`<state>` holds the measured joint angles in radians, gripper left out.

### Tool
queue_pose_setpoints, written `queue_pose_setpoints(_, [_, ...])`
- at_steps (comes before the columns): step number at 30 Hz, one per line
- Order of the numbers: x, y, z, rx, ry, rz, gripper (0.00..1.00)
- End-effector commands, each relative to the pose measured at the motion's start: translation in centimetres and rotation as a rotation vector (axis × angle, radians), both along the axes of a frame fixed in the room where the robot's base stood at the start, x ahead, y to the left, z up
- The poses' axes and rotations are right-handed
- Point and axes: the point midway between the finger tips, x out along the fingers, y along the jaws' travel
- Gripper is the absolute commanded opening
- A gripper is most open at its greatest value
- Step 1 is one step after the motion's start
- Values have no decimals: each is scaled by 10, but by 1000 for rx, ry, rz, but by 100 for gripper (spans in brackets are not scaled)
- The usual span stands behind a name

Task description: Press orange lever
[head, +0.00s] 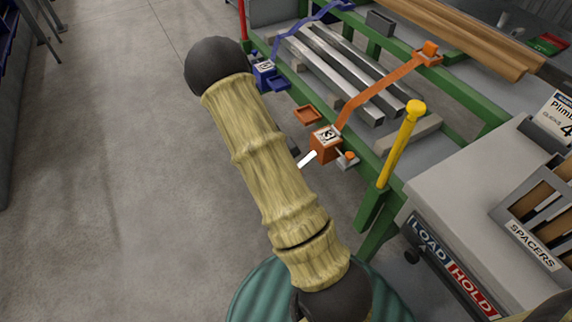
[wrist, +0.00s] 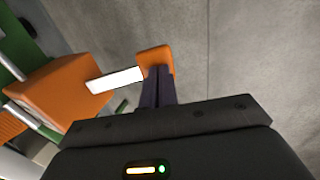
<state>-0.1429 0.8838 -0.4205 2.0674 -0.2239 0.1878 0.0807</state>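The orange lever shows in the wrist view as a pale white bar (wrist: 115,80) with an orange end block (wrist: 154,57), sticking out from an orange housing (wrist: 58,88). In the head view the white bar (head: 307,159) stands out from the numbered orange housing (head: 325,145); its orange end is hidden behind my arm. My gripper (wrist: 158,70) has its two dark fingers together, and their tips overlap the orange end block in the picture. I cannot tell whether they touch it. In the head view my gripper is almost wholly hidden by my arm.
An orange strap (head: 375,92) runs from the housing over metal bars (head: 340,75) on the green rack (head: 372,162). A blue housing (head: 265,74) sits farther along. A yellow post (head: 401,145) and a grey cabinet (head: 460,215) stand at right. Open floor (head: 110,170) lies left.

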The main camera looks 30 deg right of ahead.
Motion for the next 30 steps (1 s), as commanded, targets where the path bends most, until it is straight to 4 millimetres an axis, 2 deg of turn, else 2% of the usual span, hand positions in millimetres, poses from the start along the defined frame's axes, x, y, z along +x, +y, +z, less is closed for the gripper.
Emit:
queue_pose_setpoints(21, [-2,0,-9,2,4,0,0])
queue_pose_setpoints(26, [-2,3,0,2,5,-1,0])
queue_pose_setpoints(30, [-2,10,16,1,1,-3,0])
